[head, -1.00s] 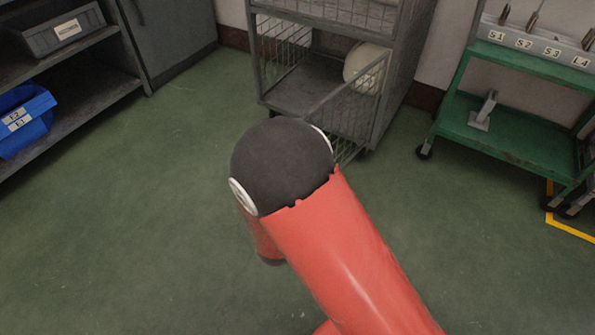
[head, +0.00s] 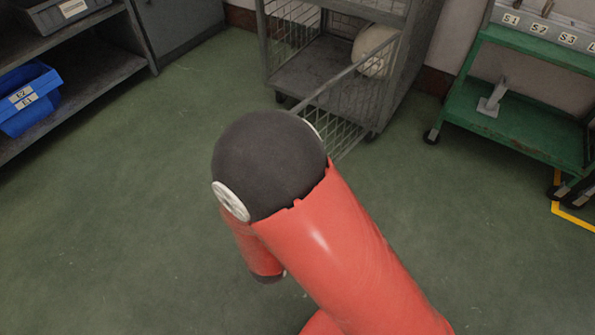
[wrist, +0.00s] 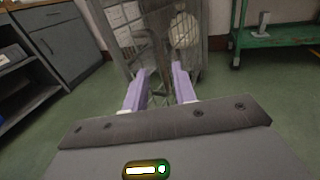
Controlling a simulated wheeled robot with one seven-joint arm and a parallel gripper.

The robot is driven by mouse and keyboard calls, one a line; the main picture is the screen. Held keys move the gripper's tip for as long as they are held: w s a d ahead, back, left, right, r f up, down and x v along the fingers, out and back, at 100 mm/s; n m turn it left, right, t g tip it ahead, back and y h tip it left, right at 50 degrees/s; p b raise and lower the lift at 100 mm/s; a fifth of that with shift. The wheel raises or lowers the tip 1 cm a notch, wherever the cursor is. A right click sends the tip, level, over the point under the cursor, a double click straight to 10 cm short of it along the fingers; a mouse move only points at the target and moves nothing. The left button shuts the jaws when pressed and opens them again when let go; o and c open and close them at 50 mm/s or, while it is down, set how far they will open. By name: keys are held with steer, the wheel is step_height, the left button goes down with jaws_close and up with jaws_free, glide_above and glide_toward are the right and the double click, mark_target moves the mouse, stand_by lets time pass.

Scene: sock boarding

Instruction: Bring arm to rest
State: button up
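My gripper (wrist: 159,90) shows in the wrist view with two pale purple fingers set apart. Nothing is seen between the fingers except the floor and the cage cart behind. In the head view my red arm with its dark joint fills the middle, over the green floor, and the gripper itself is hidden there.
A grey wire cage cart (head: 385,105) stands ahead with its low front gate swung out and a pale round bundle (head: 374,50) inside. A green trolley (head: 515,125) is at the right. A grey shelf (head: 95,75) with a blue bin (head: 30,110) is at the left. The floor between is clear.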

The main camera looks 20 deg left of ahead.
stand_by(0.3)
steer(key=w+d+r+m+g+h, duration=0.1)
steer(key=d+r+m+g+h, duration=0.25)
steer(key=d+m, duration=0.4)
steer(key=w+d+r+m+g+h+p, duration=0.1)
steer(key=d+r+m+g+h, duration=0.3)
steer(key=d, duration=0.6)
steer(key=w+d+r+m+g+h, duration=0.1)
steer(key=d+r+m+g+h, duration=0.1)
steer(key=d+r+m+h, duration=0.35)
steer(key=s+d+r+m+g+y+p, duration=0.1)
steer(key=s+d+m+g+y, duration=0.5)
steer(key=s+d+m, duration=0.45)
step_height(320, 180, up, 7)
steer(key=a+m+t+y, duration=0.1)
steer(key=m+y, duration=0.1)
steer(key=m, duration=0.3)
steer(key=s+m+t+y+p, duration=0.1)
steer(key=m+t+y, duration=0.1)
steer(key=m+y, duration=0.1)
steer(key=shift+s+a+m, duration=0.3)
steer(key=shift+a+m, duration=0.05)
steer(key=shift+m, duration=0.5)
